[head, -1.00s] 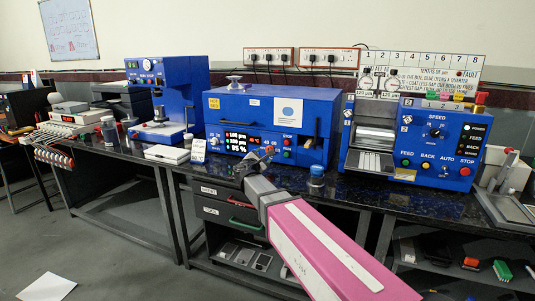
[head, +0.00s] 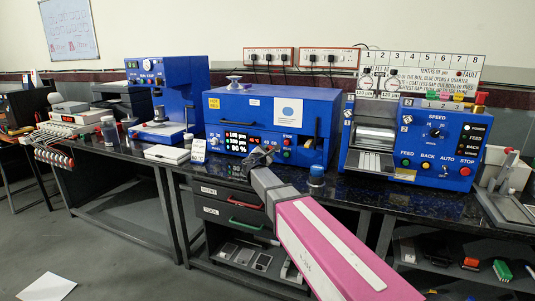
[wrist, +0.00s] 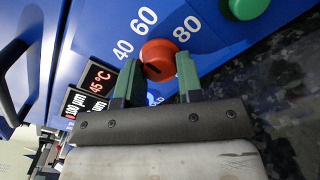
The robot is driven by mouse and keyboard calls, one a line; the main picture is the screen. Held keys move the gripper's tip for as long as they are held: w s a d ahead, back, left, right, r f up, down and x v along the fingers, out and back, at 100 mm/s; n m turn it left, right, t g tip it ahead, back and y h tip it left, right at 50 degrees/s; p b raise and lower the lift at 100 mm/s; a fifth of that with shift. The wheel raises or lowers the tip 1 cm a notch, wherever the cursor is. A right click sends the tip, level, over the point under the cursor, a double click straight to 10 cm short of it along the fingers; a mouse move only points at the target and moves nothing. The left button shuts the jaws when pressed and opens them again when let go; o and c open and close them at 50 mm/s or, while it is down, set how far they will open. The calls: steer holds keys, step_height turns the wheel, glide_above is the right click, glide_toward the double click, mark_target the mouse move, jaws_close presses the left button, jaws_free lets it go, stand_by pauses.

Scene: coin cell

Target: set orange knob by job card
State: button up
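The orange knob (wrist: 158,55) is on the blue machine's front panel, with 40, 60 and 80 printed around it. A dark mark shows on its near part; its exact setting is unclear. My gripper (wrist: 157,66) is open, with its two dark green fingers on either side of the knob. I cannot tell whether they touch it. In the head view my gripper (head: 265,153) is at the panel of the blue machine (head: 225,108) and largely hides the knob.
A green button (wrist: 244,6) is close to the right of the knob in the wrist view. A display (wrist: 99,78) reading 45 °C is at its left.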

steer(key=shift+m, duration=2.4)
steer(key=o, duration=0.9)
steer(key=shift+o, duration=0.2)
steer(key=v, duration=1)
steer(key=shift+s+a, duration=0.15)
steer(key=shift+s, duration=0.25)
